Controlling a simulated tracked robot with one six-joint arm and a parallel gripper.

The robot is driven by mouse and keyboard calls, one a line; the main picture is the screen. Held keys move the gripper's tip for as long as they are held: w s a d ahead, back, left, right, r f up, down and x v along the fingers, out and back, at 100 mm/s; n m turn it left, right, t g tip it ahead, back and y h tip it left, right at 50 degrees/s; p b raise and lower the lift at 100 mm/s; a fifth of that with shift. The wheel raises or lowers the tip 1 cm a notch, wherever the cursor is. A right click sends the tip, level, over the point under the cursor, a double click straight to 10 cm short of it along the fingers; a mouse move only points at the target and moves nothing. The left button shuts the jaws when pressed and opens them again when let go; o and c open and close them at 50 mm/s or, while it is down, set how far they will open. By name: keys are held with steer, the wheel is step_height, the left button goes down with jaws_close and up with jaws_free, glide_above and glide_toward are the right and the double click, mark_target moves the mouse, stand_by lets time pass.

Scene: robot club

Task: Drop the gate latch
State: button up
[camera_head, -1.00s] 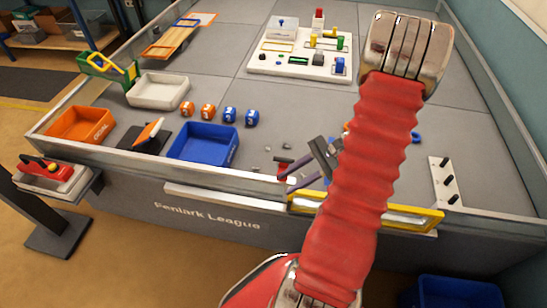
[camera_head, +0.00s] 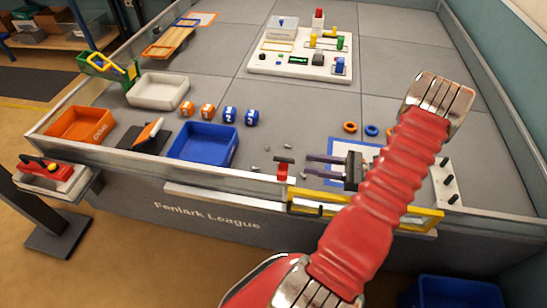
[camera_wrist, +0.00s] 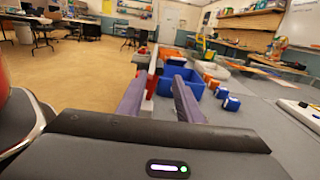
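The red gate latch (camera_head: 282,171) stands up at the left end of the yellow-framed gate (camera_head: 418,226) in the table's front wall. My gripper (camera_head: 306,168) is just right of the latch in the head view, its two dark purple fingers pointing left towards it, apart and empty. In the wrist view my gripper (camera_wrist: 158,82) shows its fingers spread, with the red latch (camera_wrist: 151,82) seen beyond and between the tips. I cannot tell the exact gap between the tips and the latch. My arm covers part of the gate.
A blue bin (camera_head: 204,143), an orange bin (camera_head: 80,125) and a white bin (camera_head: 158,91) stand left on the table. Small grey bits lie near the latch. Orange and blue rings (camera_head: 371,130) lie behind my gripper. A white pegged strip (camera_head: 446,185) is at right.

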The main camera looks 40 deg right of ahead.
mark_target(281, 159)
steer(key=x, duration=1.3)
steer(key=shift+w+a, duration=0.25)
steer(key=shift+w, duration=0.05)
steer(key=shift+c, duration=0.5)
jaws_close()
steer(key=shift+d, duration=0.1)
